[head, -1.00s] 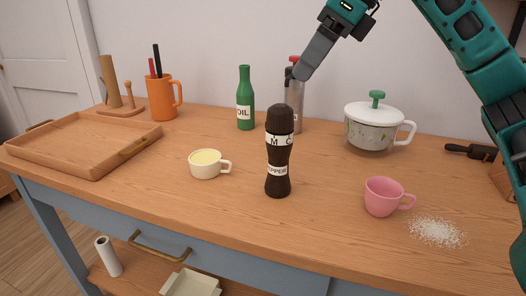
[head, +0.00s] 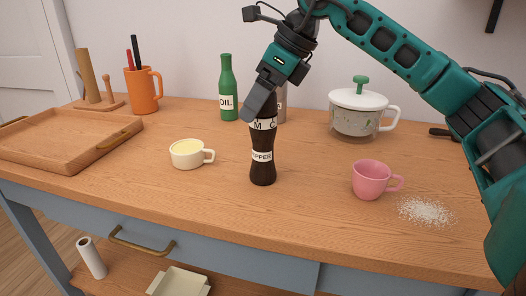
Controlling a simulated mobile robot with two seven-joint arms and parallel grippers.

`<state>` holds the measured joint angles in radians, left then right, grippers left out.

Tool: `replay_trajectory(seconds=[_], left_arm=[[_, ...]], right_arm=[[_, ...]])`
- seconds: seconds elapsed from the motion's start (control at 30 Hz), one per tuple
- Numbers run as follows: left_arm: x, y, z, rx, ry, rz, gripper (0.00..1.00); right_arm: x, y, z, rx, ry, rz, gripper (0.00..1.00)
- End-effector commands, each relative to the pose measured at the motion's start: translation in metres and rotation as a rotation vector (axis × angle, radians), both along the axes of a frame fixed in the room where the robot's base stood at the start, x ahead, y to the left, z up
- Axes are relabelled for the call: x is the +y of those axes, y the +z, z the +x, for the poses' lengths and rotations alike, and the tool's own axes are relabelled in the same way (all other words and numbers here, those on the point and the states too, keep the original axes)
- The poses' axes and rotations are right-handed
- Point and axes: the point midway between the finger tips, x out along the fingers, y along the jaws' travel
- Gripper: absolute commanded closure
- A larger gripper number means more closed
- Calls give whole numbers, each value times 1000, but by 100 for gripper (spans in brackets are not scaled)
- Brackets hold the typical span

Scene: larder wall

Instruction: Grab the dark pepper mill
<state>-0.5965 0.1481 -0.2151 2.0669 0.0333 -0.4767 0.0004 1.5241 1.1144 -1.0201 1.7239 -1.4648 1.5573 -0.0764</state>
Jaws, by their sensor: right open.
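The dark pepper mill (head: 263,170) stands upright on the wooden table in the middle of the head view, with white label bands around it. My right gripper (head: 260,104) reaches down from above, its grey fingers over the mill's top. The fingers hide the mill's head, and only the near finger shows clearly. The gripper is open; I cannot tell whether it touches the mill. My left gripper is not in view.
A cream cup (head: 187,154) stands left of the mill and a pink cup (head: 370,180) right of it, beside spilled white grains (head: 426,212). Behind are a green oil bottle (head: 227,90), a grey cylinder (head: 281,104) and a lidded pot (head: 356,118). A wooden tray (head: 62,166) lies left.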

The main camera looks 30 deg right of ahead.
Motion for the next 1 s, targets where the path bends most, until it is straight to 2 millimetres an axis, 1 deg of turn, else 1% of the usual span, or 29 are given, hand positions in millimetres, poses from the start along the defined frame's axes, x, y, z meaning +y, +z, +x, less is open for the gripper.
replay_trajectory(seconds=[0.07,0.27,1.0], left_arm=[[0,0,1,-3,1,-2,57],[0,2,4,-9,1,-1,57],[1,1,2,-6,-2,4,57]], right_arm=[[1,-4,1,1,0,-1,18],[2,-4,2,-1,0,-1,18],[1,-3,2,0,-1,0,87]])
